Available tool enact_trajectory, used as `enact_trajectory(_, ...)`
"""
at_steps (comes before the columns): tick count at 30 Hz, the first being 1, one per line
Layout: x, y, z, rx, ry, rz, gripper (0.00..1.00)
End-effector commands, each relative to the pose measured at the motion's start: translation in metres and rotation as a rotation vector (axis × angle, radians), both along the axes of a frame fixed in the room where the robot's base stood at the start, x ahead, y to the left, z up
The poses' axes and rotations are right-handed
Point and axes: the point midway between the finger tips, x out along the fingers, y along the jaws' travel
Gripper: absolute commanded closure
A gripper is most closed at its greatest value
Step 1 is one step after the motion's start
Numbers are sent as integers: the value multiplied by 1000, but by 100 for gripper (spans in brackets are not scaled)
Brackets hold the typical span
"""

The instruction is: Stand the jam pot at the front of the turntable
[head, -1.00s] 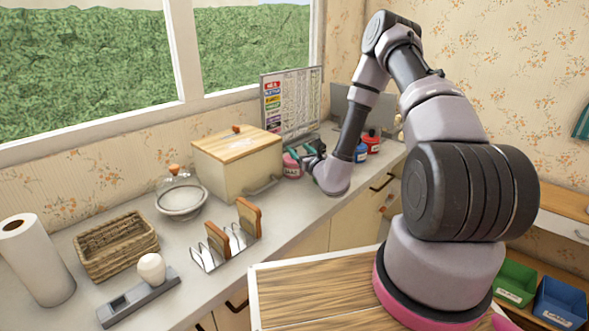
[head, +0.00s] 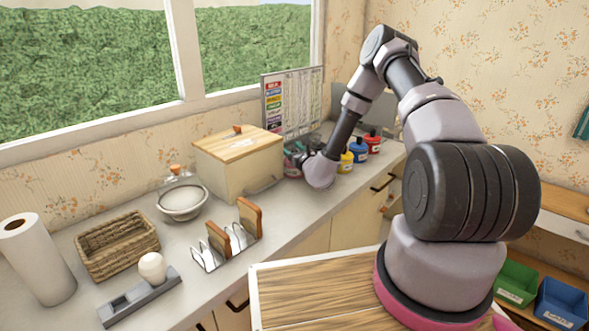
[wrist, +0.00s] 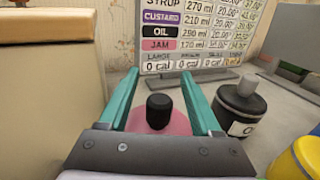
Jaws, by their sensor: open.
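The jam pot, a pink pot with a black knob, shows in the wrist view (wrist: 176,122); the chart behind gives jam the pink colour. In the head view its pink side (head: 291,168) shows beside the bread bin, partly hidden by my gripper (head: 300,156). My gripper's teal fingers (wrist: 160,85) are open, one on each side of the pot's knob in the wrist view. I cannot tell whether they touch the pot. I cannot make out the turntable in either view.
A black pot (wrist: 238,108) stands close to the right of the jam pot. Yellow (head: 345,163), blue (head: 358,153) and red (head: 373,144) pots stand further right. The wooden-lidded bread bin (head: 228,170) is close on the left. A chart (head: 292,100) stands behind.

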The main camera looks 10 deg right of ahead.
Motion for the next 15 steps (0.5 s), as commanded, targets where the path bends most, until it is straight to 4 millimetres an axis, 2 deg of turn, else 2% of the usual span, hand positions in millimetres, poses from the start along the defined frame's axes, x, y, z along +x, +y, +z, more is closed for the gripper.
enact_trajectory(1,0,0,0,0,0,0,35)
enact_trajectory(5,0,0,0,0,0,0,84)
enact_trajectory(6,0,0,0,0,0,0,100)
enact_trajectory(15,0,0,0,0,-1,0,100)
